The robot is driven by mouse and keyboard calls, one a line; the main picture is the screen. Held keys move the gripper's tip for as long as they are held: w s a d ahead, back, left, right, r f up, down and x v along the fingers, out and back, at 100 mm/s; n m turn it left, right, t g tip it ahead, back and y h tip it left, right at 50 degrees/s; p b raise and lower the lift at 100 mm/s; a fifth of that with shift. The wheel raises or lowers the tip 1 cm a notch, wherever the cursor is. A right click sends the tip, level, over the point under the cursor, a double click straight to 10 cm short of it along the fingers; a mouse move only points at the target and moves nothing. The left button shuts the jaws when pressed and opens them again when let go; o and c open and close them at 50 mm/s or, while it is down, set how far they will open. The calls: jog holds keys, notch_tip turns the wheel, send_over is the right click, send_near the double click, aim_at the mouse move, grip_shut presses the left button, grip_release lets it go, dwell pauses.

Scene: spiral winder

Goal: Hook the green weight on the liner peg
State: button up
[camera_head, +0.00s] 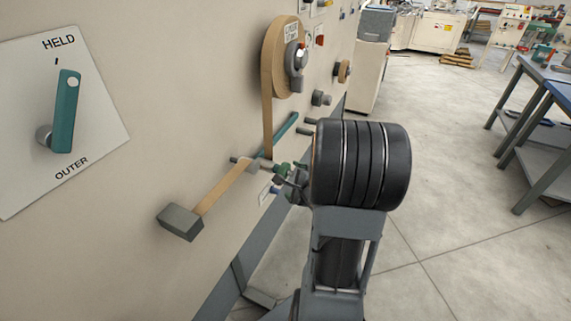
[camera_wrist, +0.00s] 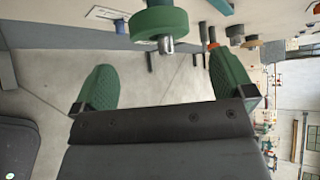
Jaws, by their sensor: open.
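In the wrist view a thick green disc (camera_wrist: 158,22) with a silver pin end (camera_wrist: 166,44) at its centre stands close to the panel. It looks like the green weight, but I cannot tell what bears it. My gripper (camera_wrist: 165,78) is open, with green padded fingers apart and nothing between them. The disc is beyond the fingertips, toward the top of the picture. In the head view my gripper (camera_head: 288,171) is beside the panel, partly hidden by my wrist. Short grey pegs (camera_head: 306,133) stick out of the panel above it; which is the liner peg is unclear.
A tan tape roll (camera_head: 278,58) hangs on the panel (camera_head: 190,85), its strip running down to a grey block (camera_head: 180,222). A teal lever (camera_head: 282,133) lies near the strip. A selector knob (camera_head: 64,112) is at left. Open floor (camera_head: 450,210) lies right, with blue-topped tables (camera_head: 545,72) beyond.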

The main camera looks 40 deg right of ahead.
aim_at(287, 175)
jog(key=shift+w+p, duration=0.25)
jog(key=shift+p, duration=0.15)
jog(key=x, duration=0.2)
jog(key=b+x, duration=0.1)
jog(key=x, duration=0.1)
jog(key=b+x, duration=0.1)
jog(key=x, duration=0.1)
jog(key=shift+w+d+f, duration=0.15)
jog(key=shift+w+f, duration=0.1)
jog(key=shift+f, duration=0.2)
jog(key=shift+w+d+f+b, duration=0.2)
jog(key=shift+w+b, duration=0.1)
jog(key=shift+w, duration=0.4)
jog(key=c, duration=1.5)
jog(key=shift+s+r, duration=0.1)
jog(key=shift+s, duration=0.05)
